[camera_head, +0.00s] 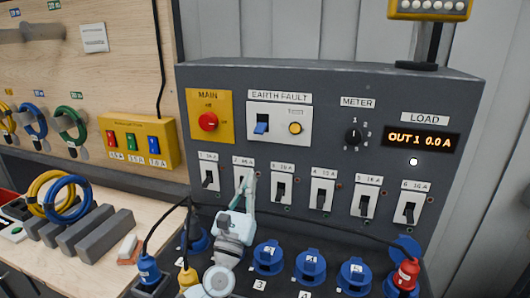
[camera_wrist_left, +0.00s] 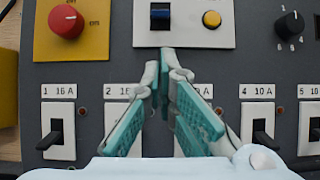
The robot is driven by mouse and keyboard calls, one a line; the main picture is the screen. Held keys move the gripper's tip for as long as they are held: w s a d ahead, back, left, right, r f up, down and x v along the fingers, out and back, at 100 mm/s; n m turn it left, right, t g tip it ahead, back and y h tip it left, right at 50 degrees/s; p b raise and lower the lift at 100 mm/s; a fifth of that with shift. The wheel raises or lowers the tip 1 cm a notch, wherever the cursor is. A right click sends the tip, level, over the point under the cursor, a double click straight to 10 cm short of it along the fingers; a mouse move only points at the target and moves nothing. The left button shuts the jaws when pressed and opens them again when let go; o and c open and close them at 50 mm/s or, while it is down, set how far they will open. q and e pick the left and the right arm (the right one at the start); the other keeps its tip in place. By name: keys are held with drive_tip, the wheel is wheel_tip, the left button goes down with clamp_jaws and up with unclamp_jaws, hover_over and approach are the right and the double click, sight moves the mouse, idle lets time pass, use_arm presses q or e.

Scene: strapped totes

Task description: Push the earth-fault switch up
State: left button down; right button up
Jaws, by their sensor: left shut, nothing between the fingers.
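The earth-fault switch (camera_head: 261,127) is a small blue rocker on a white plate under the EARTH FAULT label, left of a yellow TEST button (camera_head: 295,128). My left gripper (camera_head: 248,180) is in front of the panel, below the switch, near breaker 2. In the left wrist view its teal fingers (camera_wrist_left: 167,55) meet at their tips, empty, just below the switch plate. Whether they touch the panel is unclear. My right gripper is out of view.
A red MAIN knob (camera_head: 208,121) on a yellow plate is left of the switch. A METER dial (camera_head: 353,137) is to its right. A row of black breaker levers (camera_head: 278,189) runs below. Blue sockets (camera_head: 268,257) and cabled plugs stand along the panel's base.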

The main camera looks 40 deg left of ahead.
sight(260, 129)
use_arm(q)
drive_tip(key=p+x, duration=0.1)
drive_tip(key=x, duration=0.8)
drive_tip(key=shift+a+r+p, duration=0.25)
drive_tip(key=shift+r+p, duration=0.05)
drive_tip(key=shift+r, duration=0.2)
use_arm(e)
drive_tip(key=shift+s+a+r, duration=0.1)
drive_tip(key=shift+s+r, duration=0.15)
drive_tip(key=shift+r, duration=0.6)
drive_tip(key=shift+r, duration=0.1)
